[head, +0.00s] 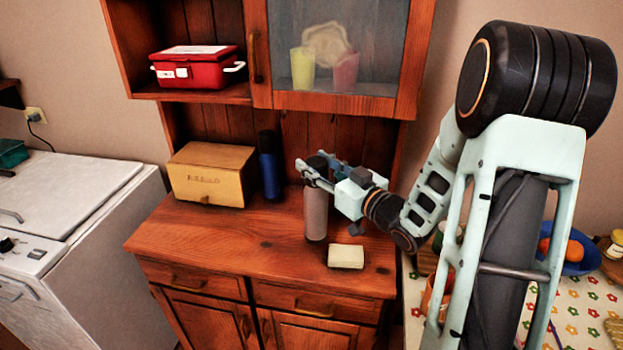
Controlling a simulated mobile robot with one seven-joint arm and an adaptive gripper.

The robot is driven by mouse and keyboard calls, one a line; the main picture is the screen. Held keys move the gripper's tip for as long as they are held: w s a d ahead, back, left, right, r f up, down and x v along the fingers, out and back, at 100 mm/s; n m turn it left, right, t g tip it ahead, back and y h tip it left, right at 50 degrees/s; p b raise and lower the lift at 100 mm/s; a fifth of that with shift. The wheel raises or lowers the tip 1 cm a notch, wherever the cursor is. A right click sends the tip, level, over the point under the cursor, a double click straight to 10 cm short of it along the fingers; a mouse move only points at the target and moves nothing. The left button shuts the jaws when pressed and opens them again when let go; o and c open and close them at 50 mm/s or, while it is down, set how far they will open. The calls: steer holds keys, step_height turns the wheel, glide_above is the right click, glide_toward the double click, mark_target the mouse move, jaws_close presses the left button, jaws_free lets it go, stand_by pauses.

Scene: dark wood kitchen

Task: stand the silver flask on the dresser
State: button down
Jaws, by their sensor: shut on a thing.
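The silver flask (316,215) has a grey body and a black cap, and it is upright over the front middle of the wooden dresser (210,233). My gripper (317,177) reaches in from the right and is shut on the flask near its top, just below the cap. The flask's base appears at the dresser top, but I cannot tell whether it touches the wood. One of my fingers shows in front of the flask and hides part of its upper body.
A blue flask (269,166) and a wooden bread box (211,174) stand behind to the left. A glass-door cabinet (335,50) and a shelf with a red box (197,68) overhang the back. The dresser's front left is clear.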

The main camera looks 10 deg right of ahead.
steer(key=shift+w+a+f, duration=0.35)
steer(key=shift+w+f, duration=0.15)
steer(key=shift+f, duration=0.15)
steer(key=shift+w+f, duration=0.1)
steer(key=shift+f, duration=1.55)
steer(key=shift+f+b, duration=0.2)
steer(key=shift+b, duration=0.1)
steer(key=c, duration=1.2)
jaws_free()
steer(key=shift+r, duration=0.1)
steer(key=shift+r+p, duration=0.1)
steer(key=shift+p, duration=0.2)
steer(key=b+v, duration=0.1)
steer(key=v, duration=1.1)
steer(key=shift+a+b, duration=0.1)
steer(key=shift+b, duration=0.3)
